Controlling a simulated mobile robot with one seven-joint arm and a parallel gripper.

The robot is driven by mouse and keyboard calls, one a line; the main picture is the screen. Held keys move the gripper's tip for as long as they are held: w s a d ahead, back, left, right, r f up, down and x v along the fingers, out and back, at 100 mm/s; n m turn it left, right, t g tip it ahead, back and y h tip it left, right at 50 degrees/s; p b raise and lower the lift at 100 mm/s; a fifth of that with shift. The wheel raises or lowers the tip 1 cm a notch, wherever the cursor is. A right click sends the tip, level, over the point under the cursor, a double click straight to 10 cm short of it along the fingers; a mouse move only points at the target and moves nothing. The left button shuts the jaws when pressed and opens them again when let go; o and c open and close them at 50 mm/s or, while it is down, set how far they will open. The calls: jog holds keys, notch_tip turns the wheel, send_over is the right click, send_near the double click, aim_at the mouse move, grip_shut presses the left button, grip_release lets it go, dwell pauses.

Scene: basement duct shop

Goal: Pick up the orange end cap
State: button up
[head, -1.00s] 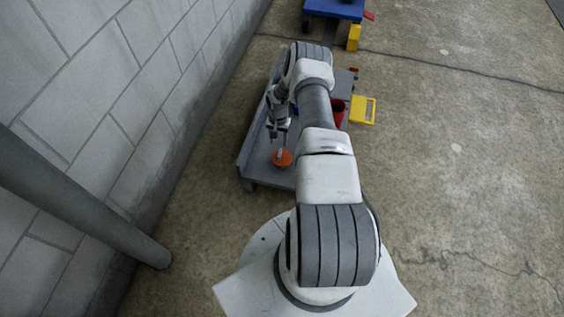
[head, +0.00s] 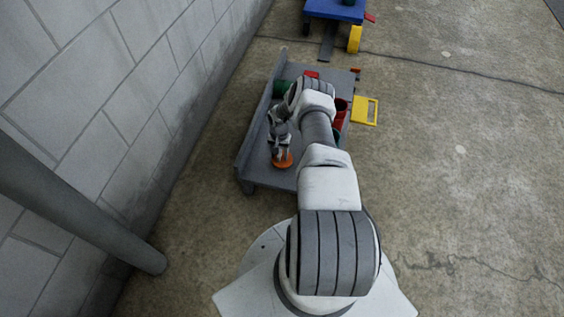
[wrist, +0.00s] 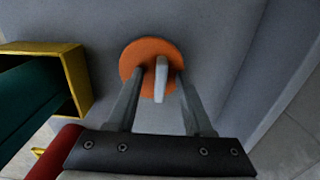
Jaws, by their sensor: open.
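The orange end cap (head: 283,162) lies on the near end of the grey bench or cart top (head: 259,177). In the wrist view it is a flat orange disc (wrist: 136,57) with a pale upright tab (wrist: 161,80) at its middle. My gripper (wrist: 160,74) is open, with one finger on each side of the tab and gaps between. The fingertips overlap the disc in the picture; whether they touch it I cannot tell. In the head view my gripper (head: 281,152) is right at the cap and partly hides it.
A yellow-edged box (wrist: 76,78) with a dark green thing in it is left of the cap in the wrist view, a red thing (wrist: 50,158) below it. The bench has a raised edge (head: 262,115) towards the block wall (head: 120,80). A grey pipe (head: 75,215) stands at left.

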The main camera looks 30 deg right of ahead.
jog(key=shift+c, duration=0.3)
grip_shut()
